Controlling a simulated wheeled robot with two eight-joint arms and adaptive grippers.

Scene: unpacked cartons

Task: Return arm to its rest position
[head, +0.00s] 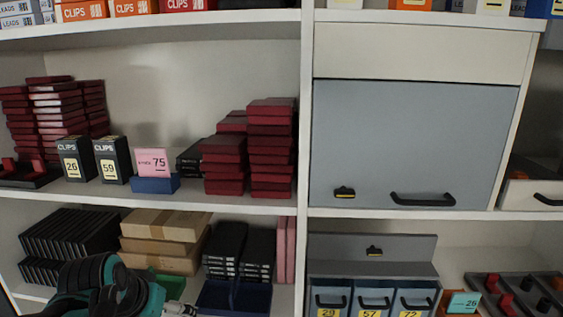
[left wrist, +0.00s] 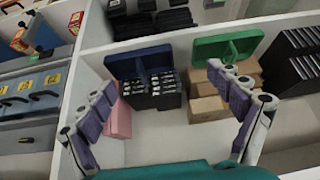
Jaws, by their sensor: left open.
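My left arm (head: 112,287) comes in at the lower left of the head view, in front of the lower shelf. My left gripper (left wrist: 162,77) shows in the left wrist view with its two purple-padded fingers spread wide. Nothing is between the fingers. Behind them is a shelf compartment with a blue tray (left wrist: 138,62), dark boxes (left wrist: 150,92), a green tray (left wrist: 228,46) and brown cartons (left wrist: 207,108). The fingertips in the head view are cut off or hidden. My right arm and gripper are not in view.
Dark red boxes (head: 272,148), a pink 75 carton (head: 152,162) and black CLIPS cartons (head: 75,160) stand on the middle shelf. A grey-blue flap door (head: 412,140) with a black handle is at the right. Blue drawers (head: 372,297) sit below it. A shelf divider (head: 304,110) separates the bays.

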